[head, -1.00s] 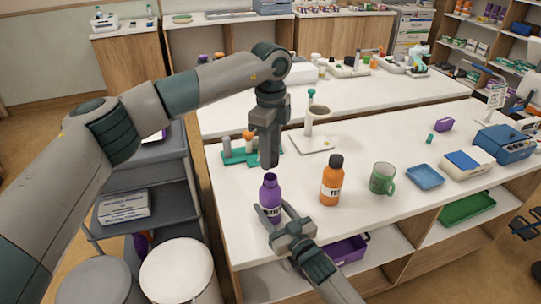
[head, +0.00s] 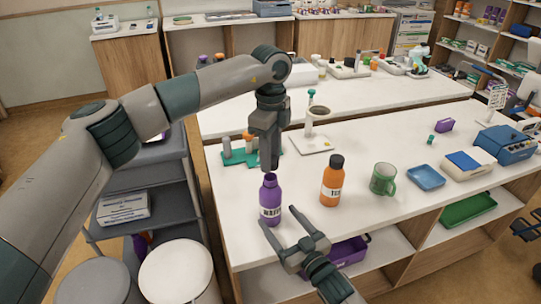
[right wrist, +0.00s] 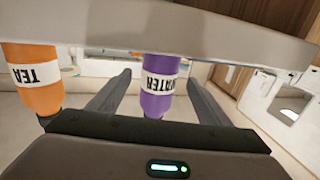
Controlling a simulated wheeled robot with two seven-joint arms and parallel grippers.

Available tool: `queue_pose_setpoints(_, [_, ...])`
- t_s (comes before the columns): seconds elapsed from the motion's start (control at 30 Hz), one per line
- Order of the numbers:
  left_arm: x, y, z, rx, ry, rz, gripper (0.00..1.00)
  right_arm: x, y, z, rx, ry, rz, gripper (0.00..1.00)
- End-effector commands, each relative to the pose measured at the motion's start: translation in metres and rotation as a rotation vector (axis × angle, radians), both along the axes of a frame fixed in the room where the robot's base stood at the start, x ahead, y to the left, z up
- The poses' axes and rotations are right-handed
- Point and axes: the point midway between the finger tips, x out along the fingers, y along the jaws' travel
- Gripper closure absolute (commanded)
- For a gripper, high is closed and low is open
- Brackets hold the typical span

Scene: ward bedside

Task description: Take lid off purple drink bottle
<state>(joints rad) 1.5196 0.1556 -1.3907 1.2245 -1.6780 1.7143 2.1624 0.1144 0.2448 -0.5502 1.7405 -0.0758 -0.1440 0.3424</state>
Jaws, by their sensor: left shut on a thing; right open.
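The purple drink bottle (head: 270,198), with a white label, stands upright near the front edge of the white counter. Its neck is bare and the dark mouth faces up. My left gripper (head: 269,166) points down just above the mouth and is shut on the lid, which its fingers hide. My right gripper (head: 282,224) is open and empty, in front of the bottle and apart from it. In the right wrist view the purple bottle (right wrist: 158,90) appears upside down, labelled WATER, between the spread fingers (right wrist: 160,98).
An orange bottle (head: 332,182) with a dark lid stands right of the purple one, then a green mug (head: 383,179) and a blue tray (head: 425,177). A green rack (head: 236,156) and a white stand (head: 311,146) are behind. A purple bin (head: 347,254) sits on the shelf below.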

Motion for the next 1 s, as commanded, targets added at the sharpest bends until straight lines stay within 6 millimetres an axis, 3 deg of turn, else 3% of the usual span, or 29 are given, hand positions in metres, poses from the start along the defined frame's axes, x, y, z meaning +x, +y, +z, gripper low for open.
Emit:
queue_pose_setpoints(0.2, [0.0,0.0,-0.008,0.0,0.0,0.0,0.94,-0.034,-0.02,-0.002,-0.002,0.001,0.0,0.29])
queue_pose_setpoints(0.4, [0.0,0.0,-0.011,0.0,0.0,0.0,0.94,-0.051,-0.03,-0.001,-0.001,0.0,0.0,0.29])
queue_pose_setpoints(1.0, [0.0,0.001,-0.013,0.0,0.001,-0.012,0.94,-0.054,-0.033,-0.003,-0.003,0.004,-0.002,0.29])
